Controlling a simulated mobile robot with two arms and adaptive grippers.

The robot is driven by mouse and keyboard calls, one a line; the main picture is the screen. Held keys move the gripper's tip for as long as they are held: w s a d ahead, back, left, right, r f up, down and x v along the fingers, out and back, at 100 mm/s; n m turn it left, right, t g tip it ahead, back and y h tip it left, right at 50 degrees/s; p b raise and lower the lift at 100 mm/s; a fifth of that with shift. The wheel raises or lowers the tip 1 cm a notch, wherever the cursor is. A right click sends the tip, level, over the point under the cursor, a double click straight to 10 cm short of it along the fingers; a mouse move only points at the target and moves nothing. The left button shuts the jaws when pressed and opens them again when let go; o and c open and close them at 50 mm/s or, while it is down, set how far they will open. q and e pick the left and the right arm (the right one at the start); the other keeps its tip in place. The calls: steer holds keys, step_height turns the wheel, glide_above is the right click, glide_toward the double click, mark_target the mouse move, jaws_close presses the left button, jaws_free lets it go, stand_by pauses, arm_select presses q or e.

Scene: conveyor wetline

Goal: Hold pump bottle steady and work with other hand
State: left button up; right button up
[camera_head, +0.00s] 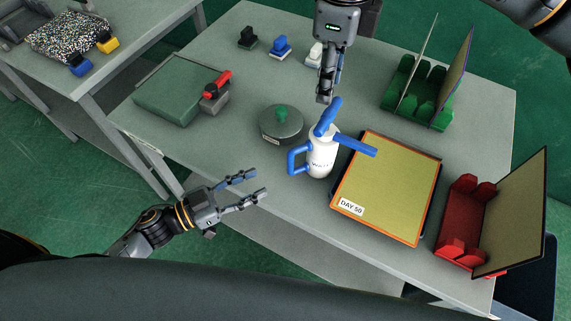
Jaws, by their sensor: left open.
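The pump bottle (320,160) stands upright on the grey table. My right gripper (324,98) points down just above the lever's upper end. I cannot tell whether its fingers touch the lever or are parted.
An orange-framed screen (390,185) marked "DAY 50" lies right of the bottle, under the spout. A round grey pot (283,124) with a green knob stands behind left. Green (432,112) and red (462,215) racks hold upright panels at right.

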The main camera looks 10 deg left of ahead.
mark_target(290, 170)
arm_select(q)
steer(key=x, duration=1)
steer(key=shift+w+d, duration=0.1)
steer(key=shift+w, duration=0.1)
jaws_close()
